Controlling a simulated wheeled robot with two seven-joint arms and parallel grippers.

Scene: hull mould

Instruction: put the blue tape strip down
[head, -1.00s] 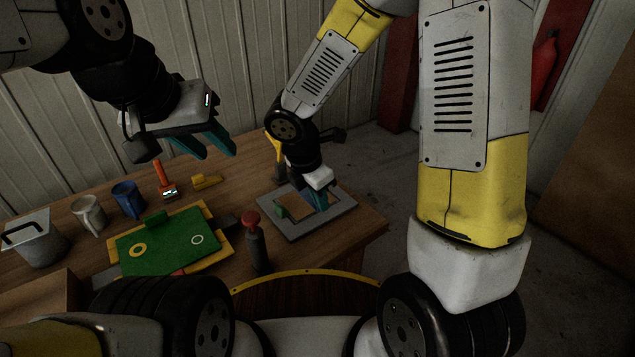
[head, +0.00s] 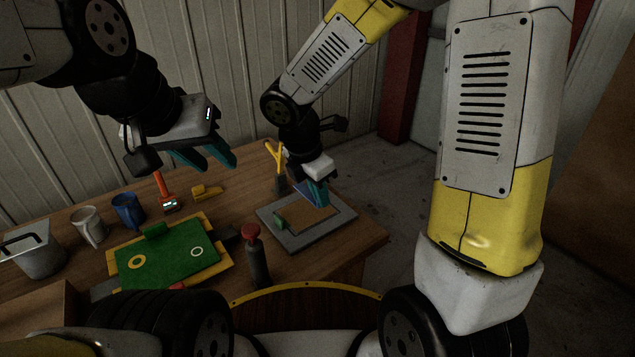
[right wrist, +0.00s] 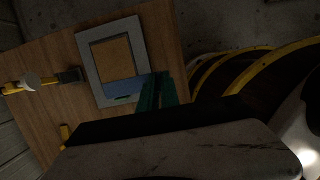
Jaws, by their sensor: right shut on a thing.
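The blue tape strip (right wrist: 125,86) shows in the right wrist view beside my fingertips, over one end of the brown panel in the grey tray. My right gripper (head: 317,194) is shut on the strip at the far side of the tray (head: 279,239); it also shows in the right wrist view (right wrist: 157,88). My left gripper (head: 205,155) is open and empty, above the back of the table.
A small green block (head: 280,222) is at the tray's left side. A red-topped bottle (head: 257,258) stands in front of it. A green mat (head: 165,257) on a yellow board, mugs (head: 128,210) and a grey bucket (head: 33,247) are at left. A yellow forked tool (head: 276,158) stands behind.

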